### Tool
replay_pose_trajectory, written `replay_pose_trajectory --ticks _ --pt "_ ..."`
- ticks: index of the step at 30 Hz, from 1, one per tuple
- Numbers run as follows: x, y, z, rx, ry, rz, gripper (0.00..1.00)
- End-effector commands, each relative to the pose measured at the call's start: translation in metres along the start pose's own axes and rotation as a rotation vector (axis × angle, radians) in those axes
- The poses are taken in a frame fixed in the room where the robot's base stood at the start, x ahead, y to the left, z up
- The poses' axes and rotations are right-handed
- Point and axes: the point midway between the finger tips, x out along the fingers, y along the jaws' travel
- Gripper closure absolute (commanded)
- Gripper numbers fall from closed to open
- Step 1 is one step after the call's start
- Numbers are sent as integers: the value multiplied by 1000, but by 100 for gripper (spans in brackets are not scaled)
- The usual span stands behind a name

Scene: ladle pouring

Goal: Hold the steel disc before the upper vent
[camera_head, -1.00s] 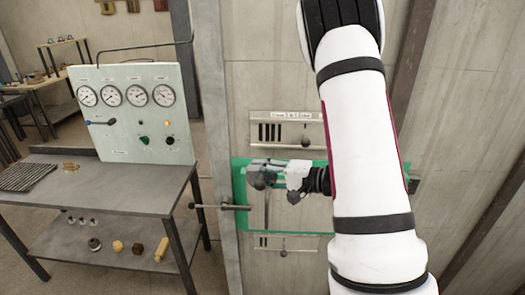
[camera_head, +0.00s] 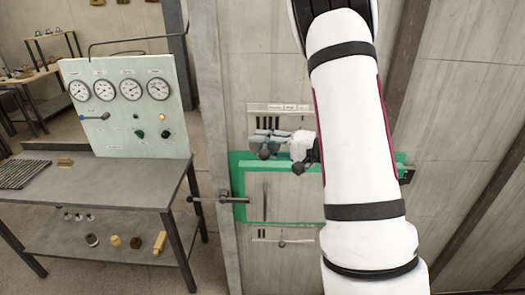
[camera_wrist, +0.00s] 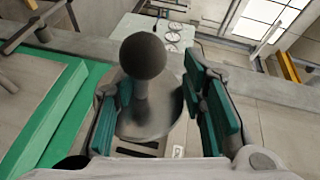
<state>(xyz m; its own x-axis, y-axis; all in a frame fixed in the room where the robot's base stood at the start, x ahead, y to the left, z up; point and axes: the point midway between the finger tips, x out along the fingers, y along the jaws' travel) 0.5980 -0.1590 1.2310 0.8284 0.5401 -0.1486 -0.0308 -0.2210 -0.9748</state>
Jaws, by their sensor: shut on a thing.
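The upper vent (camera_head: 262,122) is a pale wall plate with dark vertical slots, above the green frame. My gripper (camera_head: 268,141) is in front of its lower part, and the upper ends of the slots show above the fingers. In the wrist view my gripper (camera_wrist: 172,112) has its teal pads on either side of a grey steel disc (camera_wrist: 163,118) with a ball knob (camera_wrist: 143,55), and is shut on it. Part of the vent's dark slots shows below the disc there. The contact between pads and disc is partly hidden. I cannot tell the gap between disc and vent.
A green frame (camera_head: 238,186) with a handle (camera_head: 215,199) at its left is just below my gripper. A lower vent (camera_head: 265,235) is under it. A workbench (camera_head: 105,184) with a gauge panel (camera_head: 140,105) stands at the left.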

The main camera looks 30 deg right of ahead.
Motion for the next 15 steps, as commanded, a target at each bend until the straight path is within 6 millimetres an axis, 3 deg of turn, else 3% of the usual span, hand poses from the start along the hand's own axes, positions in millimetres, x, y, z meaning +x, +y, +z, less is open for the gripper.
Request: replay_pose_trajectory --ticks 15 --pt "20 5 -44 -3 1 -3 100"
